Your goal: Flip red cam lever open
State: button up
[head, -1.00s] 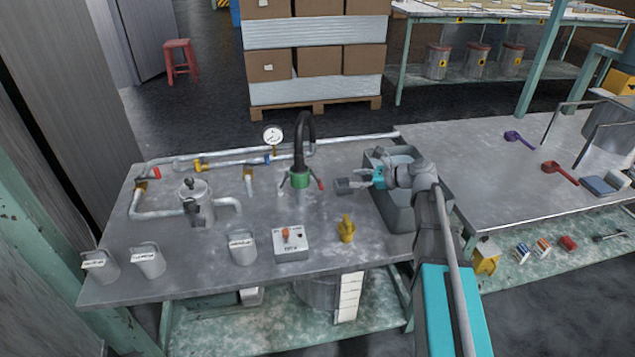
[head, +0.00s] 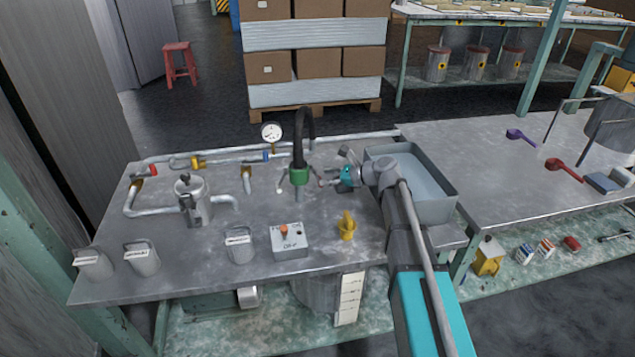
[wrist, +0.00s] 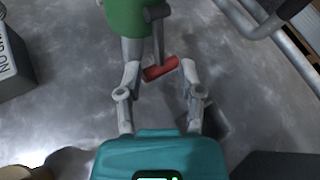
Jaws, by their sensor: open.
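A green cam coupling (head: 299,177) hangs at the end of the black curved hose (head: 304,125) above the bench. Its green body also shows at the top of the wrist view (wrist: 126,15). The red cam lever (wrist: 160,69) sticks out from the coupling on a dark arm, its red grip lying between the tips of my gripper (wrist: 159,67). The two fingers are spread on either side of the red grip, with a visible gap on each side. In the head view my gripper (head: 330,179) is just right of the coupling and partly hides the lever.
A grey basin (head: 452,198) stands right of the coupling, beside my arm. A control box (head: 290,240) and yellow knob (head: 346,226) are in front. A pressure gauge (head: 272,132) and pipes run behind.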

aim_at(318, 177)
jog(key=shift+b+x, duration=0.5)
jog(key=shift+x, duration=1.4)
jog(key=shift+c, duration=0.2)
grip_shut()
